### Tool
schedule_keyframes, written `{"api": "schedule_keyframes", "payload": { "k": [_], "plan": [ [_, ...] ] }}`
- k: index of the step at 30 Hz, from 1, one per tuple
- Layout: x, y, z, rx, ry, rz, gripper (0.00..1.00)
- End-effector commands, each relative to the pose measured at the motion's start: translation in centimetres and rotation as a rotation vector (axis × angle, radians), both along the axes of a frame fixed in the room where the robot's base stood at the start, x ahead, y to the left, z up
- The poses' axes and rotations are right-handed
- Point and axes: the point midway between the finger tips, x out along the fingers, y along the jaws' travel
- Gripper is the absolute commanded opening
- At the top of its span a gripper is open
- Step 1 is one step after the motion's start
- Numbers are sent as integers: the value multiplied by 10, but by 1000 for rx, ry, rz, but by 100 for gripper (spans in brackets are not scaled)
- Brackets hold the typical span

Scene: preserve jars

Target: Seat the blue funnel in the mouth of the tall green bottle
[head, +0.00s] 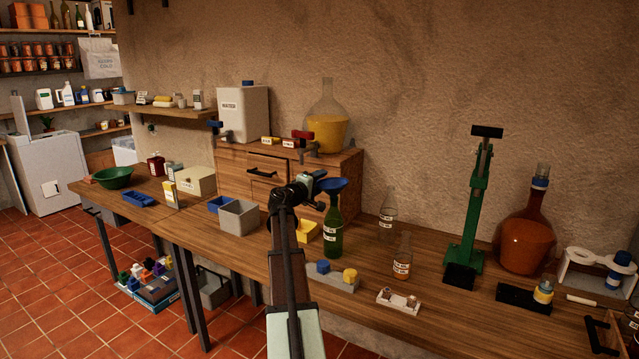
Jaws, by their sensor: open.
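The blue funnel (334,185) is at the top of the tall green bottle (333,236), wide side up and roughly upright. Its lower end meets the bottle's neck, and no stem shows outside the glass. The bottle stands upright on the wooden bench and has white labels. My gripper (318,181) is open, just left of the funnel at about rim height. It overlaps the funnel's left edge in the picture, and I cannot tell whether they touch. My arm comes up from the bottom and hides part of the bench left of the bottle.
A grey bin (239,217) and a yellow bin (306,231) stand left of the bottle. A grey block with blue and yellow caps (333,277) lies in front. Clear bottles (388,216) and a green press (468,225) stand to the right. A wooden drawer cabinet (240,178) is behind.

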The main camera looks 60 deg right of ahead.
Motion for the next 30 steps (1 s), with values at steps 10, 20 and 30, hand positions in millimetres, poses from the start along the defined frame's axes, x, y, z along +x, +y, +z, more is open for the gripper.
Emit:
{"api": "schedule_keyframes", "payload": {
  "k": [10, 20, 30],
  "plan": [
    [1, 46, 0, 0, 0, 2, 50],
    [5, 108, 2, 0, -1, 2, 50],
    [8, 136, 3, -1, 0, 0, 50]
  ]
}}
